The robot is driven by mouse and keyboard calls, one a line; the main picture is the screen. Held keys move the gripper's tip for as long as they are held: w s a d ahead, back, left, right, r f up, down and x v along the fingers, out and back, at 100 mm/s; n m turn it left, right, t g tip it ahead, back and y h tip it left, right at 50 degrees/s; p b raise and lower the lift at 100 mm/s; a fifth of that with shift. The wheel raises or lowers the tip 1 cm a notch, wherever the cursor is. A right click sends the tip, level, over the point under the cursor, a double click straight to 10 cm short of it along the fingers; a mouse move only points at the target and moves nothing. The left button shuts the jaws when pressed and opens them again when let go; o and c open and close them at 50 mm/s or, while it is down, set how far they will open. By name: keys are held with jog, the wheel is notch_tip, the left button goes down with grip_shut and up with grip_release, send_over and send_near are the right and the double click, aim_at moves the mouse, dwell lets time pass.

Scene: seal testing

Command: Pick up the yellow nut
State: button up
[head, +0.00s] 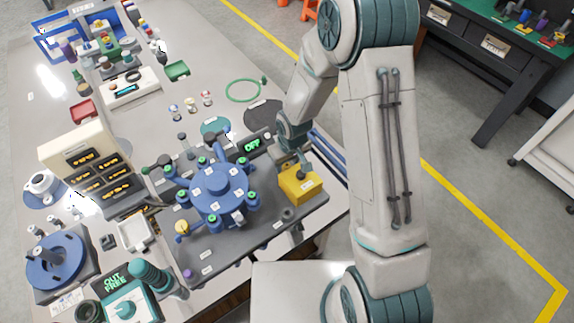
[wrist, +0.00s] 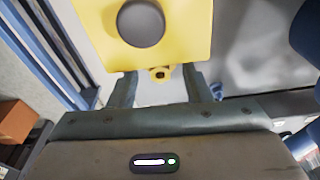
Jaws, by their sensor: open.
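A small yellow piece with a dark hole, which looks like the yellow nut (wrist: 160,73), is at the near edge of a yellow block in the wrist view. It lies between my two fingertips (wrist: 160,80), with a gap on each side. I cannot tell whether it is separate from the block. My gripper (head: 302,172) is open and points down at the yellow block (head: 301,188), which also fills the top of the wrist view (wrist: 88,22). The block has a round grey part (wrist: 141,23) on its face. My gripper hides part of the block in the head view.
A blue round fixture (head: 219,187) with several green-topped posts stands left of the block on the grey plate (head: 247,240). A round yellow piece (head: 181,226) is at its lower left. Blue rails (head: 329,152) run along the right.

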jog(key=shift+c, duration=0.4)
grip_shut()
jog(key=shift+r, duration=0.15)
